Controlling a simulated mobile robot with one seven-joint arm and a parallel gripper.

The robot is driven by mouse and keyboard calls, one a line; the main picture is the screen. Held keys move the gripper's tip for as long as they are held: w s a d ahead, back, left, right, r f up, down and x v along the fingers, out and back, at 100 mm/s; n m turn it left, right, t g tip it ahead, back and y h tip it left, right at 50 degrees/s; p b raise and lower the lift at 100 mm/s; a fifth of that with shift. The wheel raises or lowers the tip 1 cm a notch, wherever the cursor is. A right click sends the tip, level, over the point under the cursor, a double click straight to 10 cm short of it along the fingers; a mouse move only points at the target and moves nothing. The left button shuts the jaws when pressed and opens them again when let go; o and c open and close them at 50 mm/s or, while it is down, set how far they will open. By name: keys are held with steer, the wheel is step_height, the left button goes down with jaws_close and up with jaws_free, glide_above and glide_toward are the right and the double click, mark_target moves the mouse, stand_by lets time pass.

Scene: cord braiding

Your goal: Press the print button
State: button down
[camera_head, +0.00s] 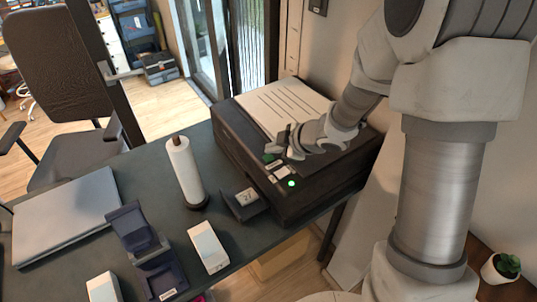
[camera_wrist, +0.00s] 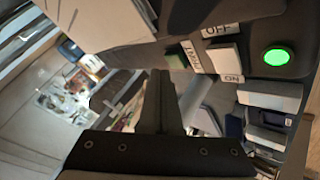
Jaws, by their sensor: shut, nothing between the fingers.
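A black printer (camera_head: 232,140) stands at the back right of the dark table, with a sheet of lined paper (camera_head: 268,105) on top. Its near corner carries a small green button (camera_head: 268,157) beside a PRINT label, a white rocker switch (camera_head: 281,173) and a lit green lamp (camera_head: 291,184). In the wrist view, the PRINT label (camera_wrist: 193,56), ON/OFF switch (camera_wrist: 224,59) and lamp (camera_wrist: 277,57) show close up; the green button (camera_wrist: 176,62) is partly hidden. My gripper (camera_head: 283,149) is shut and empty, close beside the green button. I cannot tell whether it touches the printer.
A paper roll on a stand (camera_head: 184,165), a small dark holder with a white block (camera_head: 245,198), a white box (camera_head: 208,245), a dark blue stand (camera_head: 140,235) and a grey laptop (camera_head: 68,215) share the table (camera_head: 158,185). A black chair (camera_head: 65,75) stands behind it.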

mark_target(272, 158)
step_height(272, 158, up, 5)
steer(key=p, duration=0.5)
stand_by(0.8)
